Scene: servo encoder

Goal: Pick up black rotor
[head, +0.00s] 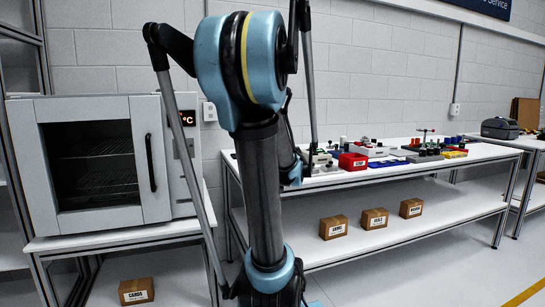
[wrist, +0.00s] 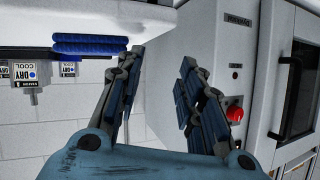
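My gripper (wrist: 158,92) is open in the wrist view, its two blue-padded fingers apart with nothing between them. In the head view my arm stands in the middle and hides part of the scene, and my gripper is not clearly visible. I cannot make out the black rotor for certain in either view. Small dark parts sit among the coloured items on the workbench (head: 390,178) in the head view, too small to tell apart. My gripper is not touching any of them.
A white oven (head: 95,160) stands left of the workbench; its side with a red button (wrist: 234,112) is close right of my fingers. A red bin (head: 352,162) is on the bench. Cardboard boxes (head: 374,219) rest on the lower shelf. A blue ribbed object (wrist: 90,45) shows left.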

